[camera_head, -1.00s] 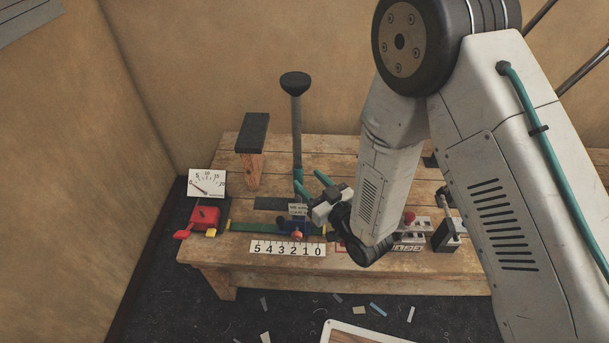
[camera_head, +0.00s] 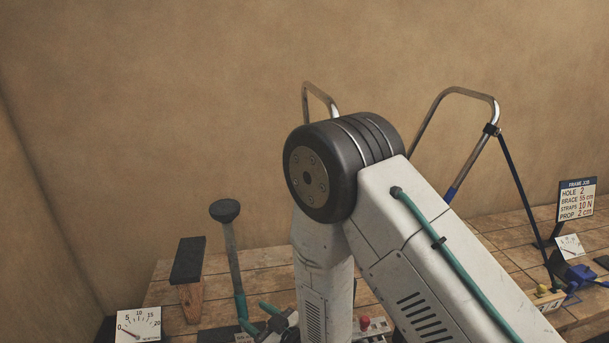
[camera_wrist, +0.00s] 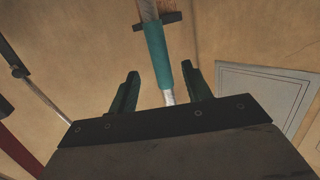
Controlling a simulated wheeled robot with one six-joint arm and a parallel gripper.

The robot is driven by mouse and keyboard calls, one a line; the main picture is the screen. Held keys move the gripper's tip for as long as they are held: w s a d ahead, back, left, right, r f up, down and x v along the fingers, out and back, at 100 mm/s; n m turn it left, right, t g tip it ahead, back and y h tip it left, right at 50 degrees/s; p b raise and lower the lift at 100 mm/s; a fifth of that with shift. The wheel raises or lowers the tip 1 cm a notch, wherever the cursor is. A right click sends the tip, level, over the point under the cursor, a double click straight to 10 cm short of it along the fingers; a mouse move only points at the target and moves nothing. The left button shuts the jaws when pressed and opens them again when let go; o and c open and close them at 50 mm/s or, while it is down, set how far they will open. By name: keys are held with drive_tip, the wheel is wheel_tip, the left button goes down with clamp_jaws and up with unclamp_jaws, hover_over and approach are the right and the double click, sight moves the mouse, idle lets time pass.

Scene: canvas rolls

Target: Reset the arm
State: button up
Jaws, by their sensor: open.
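My gripper (camera_head: 262,316) shows in the head view at the bottom edge, partly cut off, with its teal fingers beside the foot of a black-topped post (camera_head: 230,250). In the wrist view, my gripper (camera_wrist: 163,74) has its two dark green fingers apart. A rod with a teal sleeve (camera_wrist: 157,55) shows beyond and between them. I cannot tell its distance or whether it touches a finger. My arm spans the middle and right of the head view, bent at a high joint, and hides part of the bench.
The wooden bench (camera_head: 265,258) carries a black-topped wooden block (camera_head: 188,262) and a dial card (camera_head: 138,325) at left. At right are a bent metal tube frame (camera_head: 415,125), a sign (camera_head: 577,199), a second dial card (camera_head: 569,246) and a blue clamp (camera_head: 578,278). Walls stand behind and left.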

wheel_tip(320, 180, down, 6)
drive_tip(key=s+d+g+h, duration=0.2)
drive_tip(key=h, duration=0.2)
drive_tip(key=d+m+g+h, duration=0.1)
drive_tip(key=d+g+h, duration=0.25)
drive_tip(key=d, duration=0.45)
drive_tip(key=s+d+r+m+g+h, duration=0.3)
drive_tip(key=d+r+h, duration=0.2)
drive_tip(key=d+r, duration=0.7)
drive_tip(key=s+d+r+m, duration=0.3)
drive_tip(key=s+d+r, duration=0.5)
drive_tip(key=r, duration=0.4)
drive_tip(key=s+d+r+m, duration=0.3)
drive_tip(key=s+d+r, duration=0.6)
drive_tip(key=r, duration=0.4)
drive_tip(key=shift+s+d+r, duration=0.15)
drive_tip(key=shift+d+r, duration=0.05)
drive_tip(key=shift+d, duration=0.2)
